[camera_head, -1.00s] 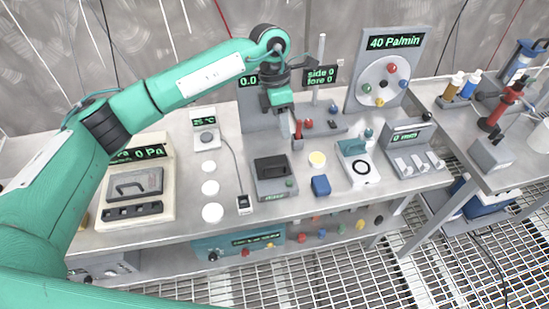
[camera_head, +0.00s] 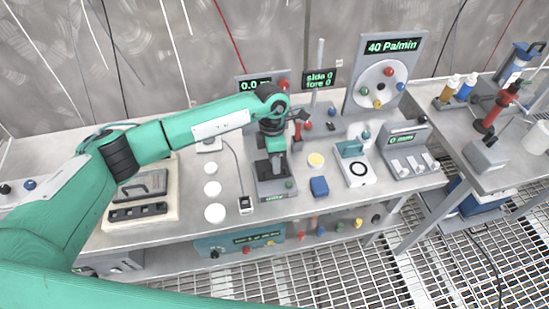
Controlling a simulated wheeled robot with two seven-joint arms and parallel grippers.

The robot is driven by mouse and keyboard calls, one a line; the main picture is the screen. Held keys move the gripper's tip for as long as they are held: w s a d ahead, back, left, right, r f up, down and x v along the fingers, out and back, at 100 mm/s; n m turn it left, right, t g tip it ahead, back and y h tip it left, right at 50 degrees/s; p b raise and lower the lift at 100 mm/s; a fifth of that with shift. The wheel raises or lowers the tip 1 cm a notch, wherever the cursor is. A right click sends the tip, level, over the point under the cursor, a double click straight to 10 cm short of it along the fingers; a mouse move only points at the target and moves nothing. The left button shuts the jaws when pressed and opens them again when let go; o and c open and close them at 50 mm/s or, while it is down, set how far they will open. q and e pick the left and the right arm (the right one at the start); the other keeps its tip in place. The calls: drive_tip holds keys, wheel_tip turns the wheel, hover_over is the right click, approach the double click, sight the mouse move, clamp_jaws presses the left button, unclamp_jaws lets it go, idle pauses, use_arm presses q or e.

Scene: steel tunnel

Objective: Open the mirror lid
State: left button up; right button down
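My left arm comes in from the left, and its gripper (camera_head: 277,168) points down over a small grey box (camera_head: 275,189) with a dark top on the bench. The gripper hides much of that top, and I cannot tell whether the fingers touch it or how far apart they are. No part is clearly marked as the mirror lid; the dark top of this box may be it. My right gripper is not in view.
A blue block (camera_head: 319,187) and a yellow disc (camera_head: 316,160) lie to the right of the box. A white unit (camera_head: 357,173) with a black ring stands further right. White discs (camera_head: 214,213) lie to the left. A dial panel (camera_head: 384,83) stands behind.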

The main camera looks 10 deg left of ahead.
use_arm(q)
drive_tip(key=shift+f, duration=0.3)
clamp_jaws()
